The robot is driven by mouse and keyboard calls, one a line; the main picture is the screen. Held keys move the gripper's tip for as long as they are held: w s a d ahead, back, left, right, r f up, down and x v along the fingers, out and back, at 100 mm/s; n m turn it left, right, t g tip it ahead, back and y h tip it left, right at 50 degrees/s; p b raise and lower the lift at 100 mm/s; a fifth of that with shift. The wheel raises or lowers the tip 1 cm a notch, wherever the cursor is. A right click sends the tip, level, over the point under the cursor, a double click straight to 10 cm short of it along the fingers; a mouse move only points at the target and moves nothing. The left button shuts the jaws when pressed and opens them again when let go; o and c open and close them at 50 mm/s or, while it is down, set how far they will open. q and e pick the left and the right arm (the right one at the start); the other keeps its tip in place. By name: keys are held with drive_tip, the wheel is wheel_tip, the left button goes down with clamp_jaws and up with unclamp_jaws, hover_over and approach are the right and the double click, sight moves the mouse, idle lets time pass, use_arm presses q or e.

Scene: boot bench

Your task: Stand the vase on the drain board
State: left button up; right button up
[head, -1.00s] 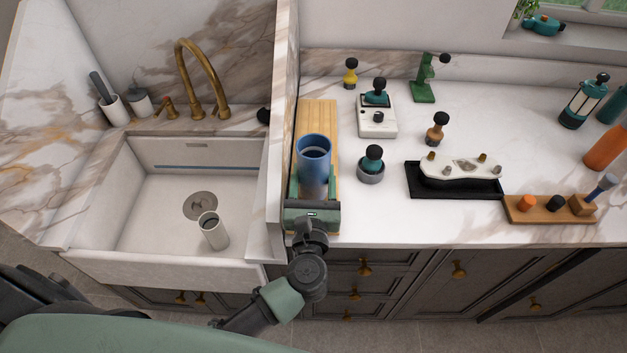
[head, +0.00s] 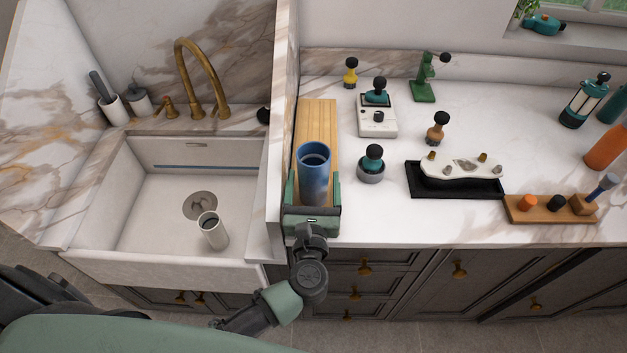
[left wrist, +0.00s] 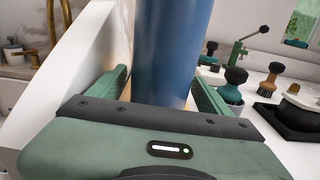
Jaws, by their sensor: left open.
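The blue vase (head: 314,180) stands upright at the near end of the wooden drain board (head: 318,118), with its open mouth up. Whether its base rests flat on the board is hidden by my gripper. My left gripper (head: 314,190) is open, with one finger on each side of the vase's lower part. In the left wrist view the vase (left wrist: 170,50) rises between the two green fingers (left wrist: 160,92), with a gap visible at least on the left. My right gripper is in neither view.
A raised marble wall (head: 284,130) runs close along the board's left side, with the white sink (head: 160,215) beyond it.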

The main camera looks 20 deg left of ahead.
use_arm(q)
drive_tip(key=b+v, duration=0.4)
drive_tip(key=v, duration=0.8)
drive_tip(key=shift+r, duration=0.2)
